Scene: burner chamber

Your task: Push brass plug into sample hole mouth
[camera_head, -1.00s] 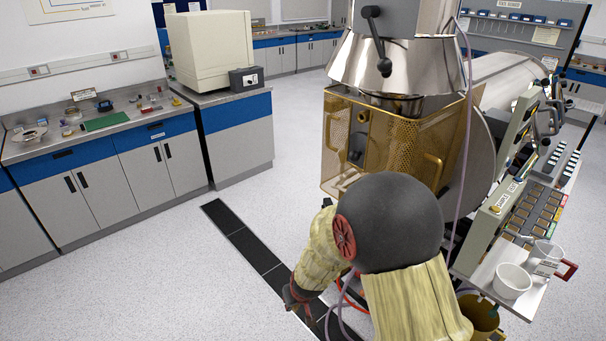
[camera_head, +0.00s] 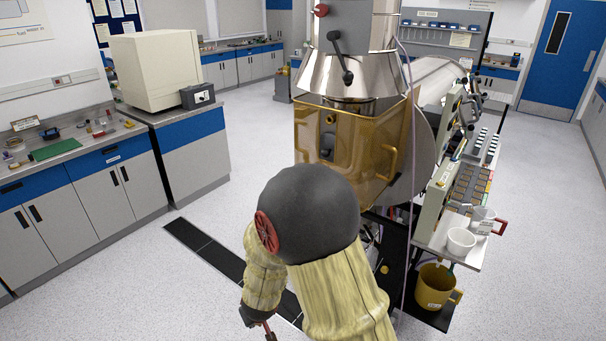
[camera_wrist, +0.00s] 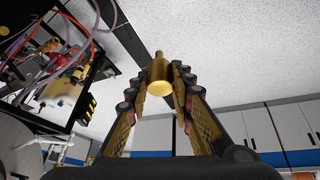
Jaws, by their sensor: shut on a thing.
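In the wrist view my gripper (camera_wrist: 159,88) is shut on the brass plug (camera_wrist: 160,76), a small gold-coloured piece with a wide round end and a narrow stem. The fingers hold it at their tips, one on each side, with its wide end towards the camera. In the head view my gripper is mostly out of the picture below, and the plug cannot be made out. The burner chamber, an amber box (camera_head: 340,140) under a steel hood, stands beyond my arm. I cannot pick out the sample hole mouth for certain; my arm covers the lower part of the chamber.
A control panel (camera_head: 450,165) and a side shelf with a white bowl (camera_head: 460,241) stand at the chamber's right. Hoses and cables (camera_wrist: 75,45) hang at upper left in the wrist view. The floor at left is open.

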